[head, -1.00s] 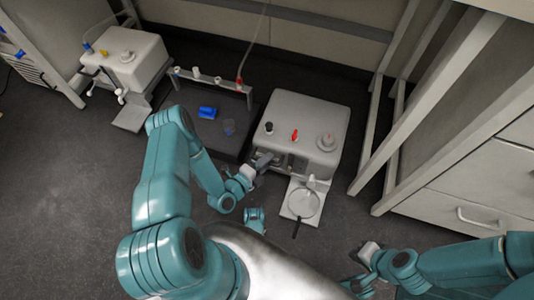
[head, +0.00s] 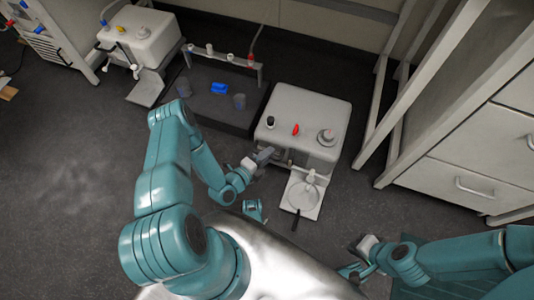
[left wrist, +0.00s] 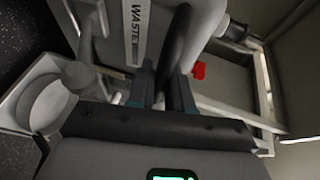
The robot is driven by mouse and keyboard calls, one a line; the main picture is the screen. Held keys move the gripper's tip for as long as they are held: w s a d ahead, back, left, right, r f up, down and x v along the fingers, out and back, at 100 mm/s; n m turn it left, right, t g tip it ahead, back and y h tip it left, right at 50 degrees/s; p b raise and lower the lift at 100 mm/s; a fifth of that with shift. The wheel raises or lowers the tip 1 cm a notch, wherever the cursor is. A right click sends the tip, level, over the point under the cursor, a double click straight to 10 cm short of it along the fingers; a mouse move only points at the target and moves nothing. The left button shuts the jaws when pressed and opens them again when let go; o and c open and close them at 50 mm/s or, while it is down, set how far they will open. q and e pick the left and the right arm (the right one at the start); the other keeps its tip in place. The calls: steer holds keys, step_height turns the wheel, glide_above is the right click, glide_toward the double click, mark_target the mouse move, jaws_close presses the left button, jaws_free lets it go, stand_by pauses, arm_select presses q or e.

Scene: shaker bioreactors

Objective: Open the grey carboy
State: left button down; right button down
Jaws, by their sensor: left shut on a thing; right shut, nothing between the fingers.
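The light grey carboy (head: 310,107) stands on the floor at centre right, with a black cap (head: 270,122), a red part (head: 296,130) and a grey round cap (head: 327,137) on top. The left wrist view shows its front close up, with a label reading WASTE (left wrist: 137,32). My left gripper (head: 266,156) is at the carboy's front left. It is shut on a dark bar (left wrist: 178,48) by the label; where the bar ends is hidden. My right gripper (head: 365,245) is shut and empty, low at the right, away from the carboy.
A pale tap (head: 310,177) and round dish (head: 301,197) are before the carboy. A dark tray (head: 200,120) holds a blue item (head: 219,88) and cups. Another pale carboy (head: 142,33) stands at the back left. A drawer cabinet (head: 470,165) is on the right.

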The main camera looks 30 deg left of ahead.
arm_select(q)
steer(key=shift+s, duration=0.15)
arm_select(e)
steer(key=shift+s+d, duration=0.1)
steer(key=shift+s, duration=0.2)
arm_select(q)
steer(key=c, duration=1.1)
jaws_free()
arm_select(e)
steer(key=shift+w, duration=0.1)
arm_select(q)
steer(key=p+v, duration=0.4)
steer(key=v, duration=1.2)
steer(key=shift+d+p, duration=0.1)
steer(key=shift+p, duration=0.25)
arm_select(e)
steer(key=r, duration=0.3)
steer(key=s+a+r, duration=0.1)
steer(key=shift+r, duration=0.15)
